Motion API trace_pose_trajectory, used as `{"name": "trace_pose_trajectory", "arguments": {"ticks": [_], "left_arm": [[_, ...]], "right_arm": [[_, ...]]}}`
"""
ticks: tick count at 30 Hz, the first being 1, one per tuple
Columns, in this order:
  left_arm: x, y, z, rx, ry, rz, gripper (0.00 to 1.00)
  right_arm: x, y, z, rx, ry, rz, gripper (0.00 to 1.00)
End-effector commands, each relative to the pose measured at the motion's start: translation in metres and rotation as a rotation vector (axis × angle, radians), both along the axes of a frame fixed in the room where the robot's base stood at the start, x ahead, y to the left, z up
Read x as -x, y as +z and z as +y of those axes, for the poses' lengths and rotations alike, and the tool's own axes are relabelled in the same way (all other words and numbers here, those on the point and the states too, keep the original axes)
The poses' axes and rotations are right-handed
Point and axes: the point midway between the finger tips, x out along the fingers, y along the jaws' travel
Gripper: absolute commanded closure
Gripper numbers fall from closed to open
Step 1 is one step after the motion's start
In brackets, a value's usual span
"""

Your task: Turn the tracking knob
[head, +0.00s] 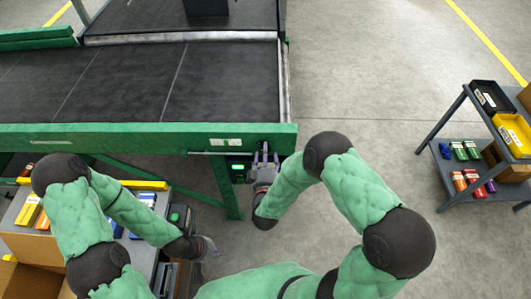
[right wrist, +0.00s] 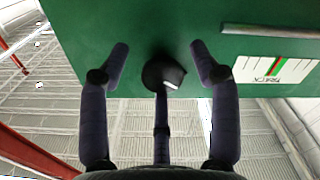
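The tracking knob (right wrist: 163,73) is a round black knob on the green side panel of the conveyor, seen in the right wrist view between my spread fingers. A label with a scale and a pointer (right wrist: 275,69) is on the panel to its right. My right gripper (right wrist: 160,60) is open around the knob; I cannot tell whether any finger touches it. In the head view my right gripper (head: 265,158) is at the panel's right end and hides most of the knob. My left gripper (head: 211,246) hangs low near the cart, away from the panel; its fingers are too small to judge.
The green conveyor frame (head: 100,138) with its dark belt (head: 130,85) fills the upper left. A cart with boxes (head: 146,240) stands below it at left. A shelf cart (head: 440,130) with bins stands at far right. The floor between is clear.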

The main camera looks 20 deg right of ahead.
Motion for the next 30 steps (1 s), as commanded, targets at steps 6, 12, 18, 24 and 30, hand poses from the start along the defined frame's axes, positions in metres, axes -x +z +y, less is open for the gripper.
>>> {"name": "trace_pose_trajectory", "arguments": {"ticks": [6, 12, 18, 24, 30], "left_arm": [[0.000, 0.000, 0.000, 0.000, 0.000, 0.000, 1.00], [0.000, 0.000, 0.000, 0.000, 0.000, 0.000, 1.00], [0.000, 0.000, 0.000, 0.000, 0.000, 0.000, 1.00], [0.000, 0.000, 0.000, 0.000, 0.000, 0.000, 1.00], [0.000, 0.000, 0.000, 0.000, 0.000, 0.000, 1.00]], "right_arm": [[-0.002, 0.004, 0.000, 0.000, 0.000, -0.010, 0.37], [0.011, 0.005, 0.005, 0.000, 0.002, -0.011, 0.37], [0.047, 0.004, 0.016, 0.002, 0.005, -0.010, 0.37], [0.085, 0.004, 0.027, 0.001, 0.005, -0.008, 0.37], [0.107, 0.004, 0.032, 0.000, 0.003, -0.008, 0.37]]}}
